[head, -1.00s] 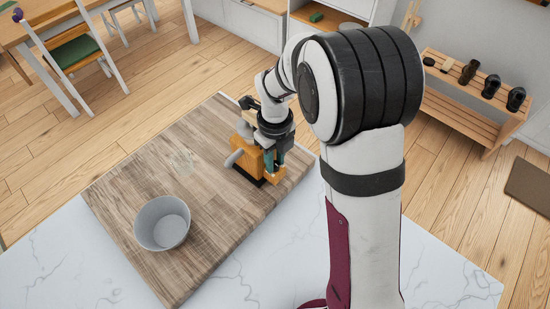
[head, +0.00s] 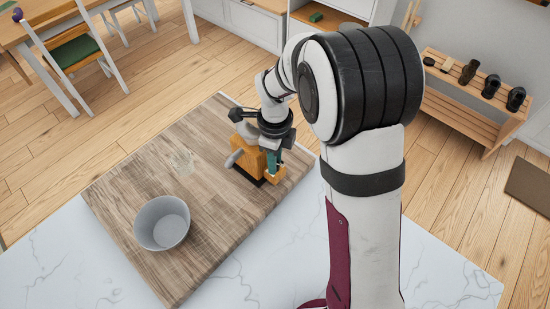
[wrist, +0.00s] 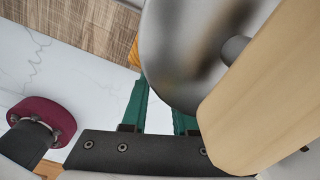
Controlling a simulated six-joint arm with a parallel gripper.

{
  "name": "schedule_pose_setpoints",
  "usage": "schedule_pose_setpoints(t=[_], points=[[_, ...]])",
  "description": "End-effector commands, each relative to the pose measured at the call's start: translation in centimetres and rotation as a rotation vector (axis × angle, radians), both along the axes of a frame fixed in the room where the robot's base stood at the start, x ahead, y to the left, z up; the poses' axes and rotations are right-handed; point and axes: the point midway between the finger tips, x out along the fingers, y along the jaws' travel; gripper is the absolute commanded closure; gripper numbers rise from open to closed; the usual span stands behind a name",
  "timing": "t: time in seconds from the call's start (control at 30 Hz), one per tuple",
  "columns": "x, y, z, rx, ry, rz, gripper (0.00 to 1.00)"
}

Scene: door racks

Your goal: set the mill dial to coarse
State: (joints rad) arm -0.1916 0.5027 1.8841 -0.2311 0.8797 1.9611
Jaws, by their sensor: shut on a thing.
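The mill (head: 246,158) is an orange-brown wooden box on a dark base, standing on the board's far right part. A grey rounded part (head: 234,158) sticks out from its left side. My gripper (head: 273,162) points down at the mill's right side, its teal fingers partly hidden. In the wrist view my gripper (wrist: 162,105) shows two teal fingers close to a large grey metal bowl-like part (wrist: 190,50) and a pale wooden piece (wrist: 265,95). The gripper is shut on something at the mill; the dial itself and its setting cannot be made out.
A grey bowl (head: 162,223) stands on the wooden board (head: 130,190), which lies on a white marble counter (head: 60,265). My arm hides the counter's right part. A table, chair and shoe rack stand beyond.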

Motion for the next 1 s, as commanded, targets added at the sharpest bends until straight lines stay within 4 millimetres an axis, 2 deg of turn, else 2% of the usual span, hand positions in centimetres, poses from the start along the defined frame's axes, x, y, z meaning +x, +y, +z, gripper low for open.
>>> schedule_pose_setpoints(t=[0.6,0.63,0.8,1.0], points=[[0.06,0.01,0.07,0.000,-0.002,0.050,1.00],[0.06,0.01,0.07,0.000,-0.002,0.050,0.71],[0.06,0.01,0.05,0.000,-0.002,0.050,0.42],[0.06,0.01,0.04,0.000,-0.002,0.050,0.42]])
